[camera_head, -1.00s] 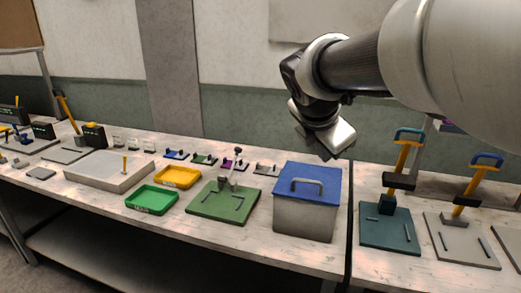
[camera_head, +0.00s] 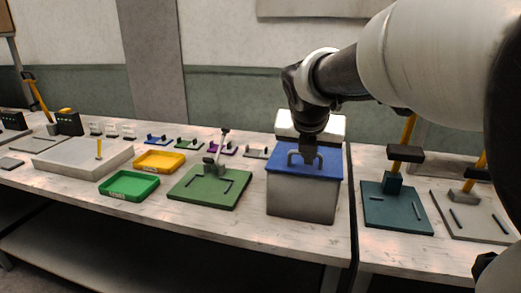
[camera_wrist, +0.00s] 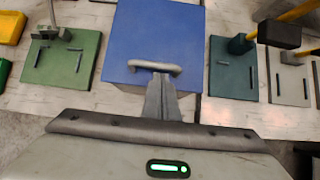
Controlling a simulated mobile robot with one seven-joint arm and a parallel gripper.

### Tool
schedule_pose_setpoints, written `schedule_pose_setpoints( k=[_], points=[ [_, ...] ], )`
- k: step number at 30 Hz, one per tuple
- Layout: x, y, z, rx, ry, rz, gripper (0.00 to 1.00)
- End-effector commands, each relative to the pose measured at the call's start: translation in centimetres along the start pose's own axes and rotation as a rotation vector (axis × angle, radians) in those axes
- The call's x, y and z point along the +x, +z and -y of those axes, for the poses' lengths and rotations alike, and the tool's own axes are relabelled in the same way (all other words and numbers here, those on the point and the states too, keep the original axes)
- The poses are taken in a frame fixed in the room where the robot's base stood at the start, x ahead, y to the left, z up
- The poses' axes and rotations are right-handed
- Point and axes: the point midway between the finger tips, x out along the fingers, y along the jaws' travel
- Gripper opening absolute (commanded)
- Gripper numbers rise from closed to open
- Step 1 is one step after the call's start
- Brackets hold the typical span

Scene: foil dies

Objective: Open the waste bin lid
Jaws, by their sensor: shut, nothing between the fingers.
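The waste bin is a grey box (camera_head: 300,203) with a flat blue lid (camera_head: 325,172) lying closed on top. A grey bar handle (camera_head: 292,160) stands up from the lid. In the wrist view the blue lid (camera_wrist: 160,30) fills the top middle, with the handle (camera_wrist: 150,66) near its closer edge. My gripper (camera_head: 308,158) points down over the lid at the handle. Its fingers (camera_wrist: 161,80) are together and empty, with their tips close to the handle's bar. I cannot tell whether they touch it.
Left of the bin are a green plate with a clamp (camera_head: 205,190), a green tray (camera_head: 129,186), a yellow tray (camera_head: 159,161) and a pale box (camera_head: 80,157). Right, across a table gap, stand presses on a teal plate (camera_head: 395,212) and a grey plate (camera_head: 475,218).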

Motion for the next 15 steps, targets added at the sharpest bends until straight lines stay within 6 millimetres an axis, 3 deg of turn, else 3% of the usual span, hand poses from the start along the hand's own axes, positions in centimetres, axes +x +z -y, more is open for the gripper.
schedule_pose_setpoints(
  k=[3, 15],
  points=[
    [0.78, -0.46, 0.46, 0.0, 0.001, 0.0, 0.0],
    [0.83, -0.45, 0.6, -0.001, 0.002, 0.0, 0.0]
  ],
)
